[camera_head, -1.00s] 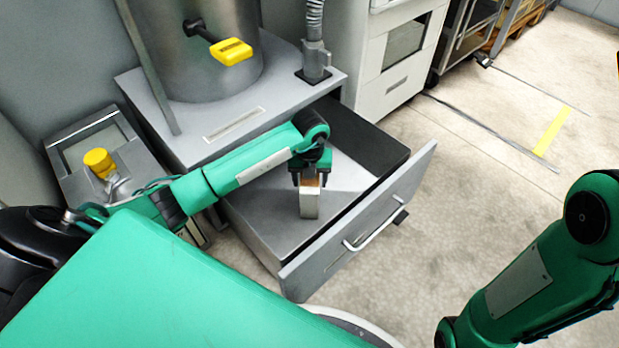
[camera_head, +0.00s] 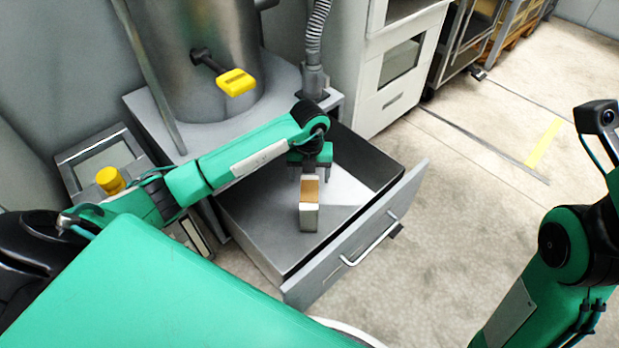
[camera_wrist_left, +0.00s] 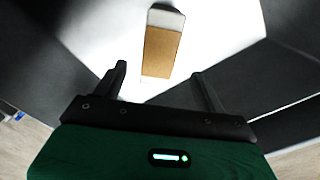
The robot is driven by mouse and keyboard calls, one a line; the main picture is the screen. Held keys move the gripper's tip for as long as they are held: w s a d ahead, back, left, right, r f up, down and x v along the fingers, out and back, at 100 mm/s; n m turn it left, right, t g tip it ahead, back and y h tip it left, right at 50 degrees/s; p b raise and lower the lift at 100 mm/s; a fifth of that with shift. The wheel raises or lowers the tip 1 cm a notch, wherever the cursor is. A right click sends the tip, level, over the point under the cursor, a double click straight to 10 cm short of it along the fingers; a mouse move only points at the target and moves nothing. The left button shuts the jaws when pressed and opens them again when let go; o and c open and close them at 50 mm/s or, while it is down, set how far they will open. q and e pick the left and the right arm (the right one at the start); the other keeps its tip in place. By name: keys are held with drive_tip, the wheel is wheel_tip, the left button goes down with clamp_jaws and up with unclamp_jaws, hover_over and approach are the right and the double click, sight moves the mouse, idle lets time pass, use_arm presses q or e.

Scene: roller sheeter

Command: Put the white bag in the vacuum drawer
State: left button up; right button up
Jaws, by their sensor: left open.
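The white bag (camera_head: 309,218) is a small, box-like pack with a brown panel. It stands inside the pulled-out vacuum drawer (camera_head: 357,250), near the middle of its floor. My left gripper (camera_head: 310,168) is open and empty, just above and behind the bag, with its fingers apart from it. In the left wrist view the bag (camera_wrist_left: 162,45) shows its brown face and a whitish end, ahead of and between the spread fingers. My right arm is at the right edge of the head view; its gripper fingers do not show.
The drawer's front panel has a bar handle (camera_head: 368,240). Above the drawer is a metal cylinder (camera_head: 190,60) with a yellow-handled lever (camera_head: 236,82). A control panel with a yellow knob (camera_head: 110,180) stands at left. The floor right of the drawer is clear.

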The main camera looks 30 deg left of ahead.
use_arm(q)
wheel_tip(320, 180, up, 3)
drive_tip(key=shift+f+p, duration=0.1)
drive_tip(key=shift+p, duration=0.4)
